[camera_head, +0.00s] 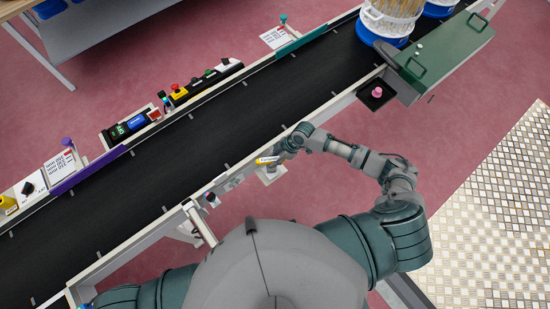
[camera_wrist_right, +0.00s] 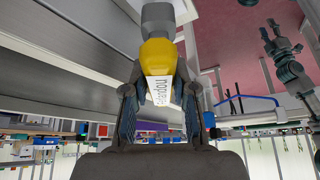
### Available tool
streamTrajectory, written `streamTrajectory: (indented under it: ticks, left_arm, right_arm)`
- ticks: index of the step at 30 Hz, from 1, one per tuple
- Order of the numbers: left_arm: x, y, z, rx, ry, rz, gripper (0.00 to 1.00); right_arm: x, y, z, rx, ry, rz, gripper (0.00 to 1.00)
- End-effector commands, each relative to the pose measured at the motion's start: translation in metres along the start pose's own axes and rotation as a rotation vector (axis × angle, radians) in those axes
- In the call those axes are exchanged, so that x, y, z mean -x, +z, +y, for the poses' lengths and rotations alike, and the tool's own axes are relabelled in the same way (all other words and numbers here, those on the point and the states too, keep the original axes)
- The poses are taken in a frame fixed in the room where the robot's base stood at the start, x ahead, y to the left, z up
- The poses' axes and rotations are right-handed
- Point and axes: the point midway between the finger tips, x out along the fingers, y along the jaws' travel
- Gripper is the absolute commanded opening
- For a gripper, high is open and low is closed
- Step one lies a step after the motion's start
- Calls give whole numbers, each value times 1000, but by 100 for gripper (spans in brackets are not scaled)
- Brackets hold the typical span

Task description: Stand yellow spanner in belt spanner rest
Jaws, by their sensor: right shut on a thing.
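My right gripper (camera_head: 279,157) is at the near edge of the conveyor, left of its own forearm in the head view. It is shut on the yellow spanner (camera_head: 266,160), whose yellow part shows at the fingertips. In the right wrist view the spanner (camera_wrist_right: 158,57) has a rounded yellow part and a white lettered label, between the two dark fingers (camera_wrist_right: 160,105). A small white holder (camera_head: 270,177), likely the belt spanner rest, is just below the spanner in the head view. I cannot tell whether they touch. My left gripper is not in view.
The black conveyor belt (camera_head: 190,150) runs diagonally past me. A control panel (camera_head: 170,100) lines its far side. A green box (camera_head: 445,55) and a white bucket (camera_head: 388,22) are at upper right. A pink knob (camera_head: 377,92) sits on the near side. A metal floor plate (camera_head: 500,220) lies right.

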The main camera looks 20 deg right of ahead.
Motion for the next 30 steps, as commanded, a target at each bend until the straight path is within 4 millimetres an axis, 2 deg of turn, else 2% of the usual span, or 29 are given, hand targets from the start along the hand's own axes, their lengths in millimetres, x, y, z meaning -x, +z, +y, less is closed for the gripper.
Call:
streamTrajectory:
  ticks: [20, 21, 24, 30]
  left_arm:
    - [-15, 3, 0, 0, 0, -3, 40]
    - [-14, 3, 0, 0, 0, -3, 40]
    - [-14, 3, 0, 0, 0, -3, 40]
    - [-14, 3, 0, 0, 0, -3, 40]
  right_arm:
    - [-19, 10, 0, 0, 0, 1, 0]
    - [-19, 10, 0, 0, 0, 1, 31]
    - [-18, 9, 0, 0, 1, 1, 56]
    - [-18, 9, 0, 0, 0, 1, 56]
